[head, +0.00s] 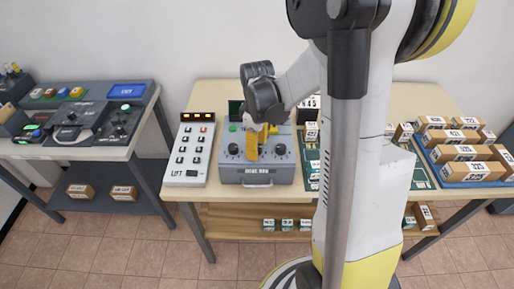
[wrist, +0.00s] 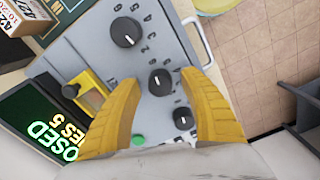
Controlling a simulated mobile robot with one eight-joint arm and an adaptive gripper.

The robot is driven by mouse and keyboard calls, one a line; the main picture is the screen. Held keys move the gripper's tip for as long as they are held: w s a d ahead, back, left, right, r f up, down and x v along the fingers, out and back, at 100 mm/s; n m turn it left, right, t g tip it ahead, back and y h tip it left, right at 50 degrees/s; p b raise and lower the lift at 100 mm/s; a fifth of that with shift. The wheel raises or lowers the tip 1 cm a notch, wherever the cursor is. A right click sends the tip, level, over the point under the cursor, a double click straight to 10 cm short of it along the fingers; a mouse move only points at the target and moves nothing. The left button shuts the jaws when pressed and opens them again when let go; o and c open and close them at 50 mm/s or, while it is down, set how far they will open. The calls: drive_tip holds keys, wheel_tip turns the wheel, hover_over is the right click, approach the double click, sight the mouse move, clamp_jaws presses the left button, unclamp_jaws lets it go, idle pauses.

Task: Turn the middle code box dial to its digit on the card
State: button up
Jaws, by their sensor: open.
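The grey code box (head: 243,173) stands on the middle table, with a row of three black dials. In the wrist view the middle dial (wrist: 160,82) lies between the yellow fingertips of my gripper (wrist: 159,79), with a gap on each side. One outer dial (wrist: 126,32) is above it and the other (wrist: 183,118) is below it, near the right finger. In the head view my gripper (head: 260,143) points down over the box's middle and hides the middle dial. A white card (head: 311,102) behind the box shows digits ending in 45; the arm partly hides it.
A lift keypad panel (head: 190,152) stands left of the box. A dark screen (wrist: 45,125) with green text and a yellow handle (wrist: 88,92) are beside the left finger. A blue tray (head: 453,181) of cartons is at the right. Parcels and a green board lie behind my arm.

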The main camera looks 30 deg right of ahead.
clamp_jaws()
drive_tip(key=shift+m, duration=0.3)
drive_tip(key=m, duration=0.3)
drive_tip(key=shift+m, duration=0.3)
drive_tip(key=m, duration=0.3)
drive_tip(key=shift+m, duration=0.3)
drive_tip(key=m, duration=0.4)
drive_tip(key=shift+b, duration=0.35)
drive_tip(key=shift+m, duration=1.9)
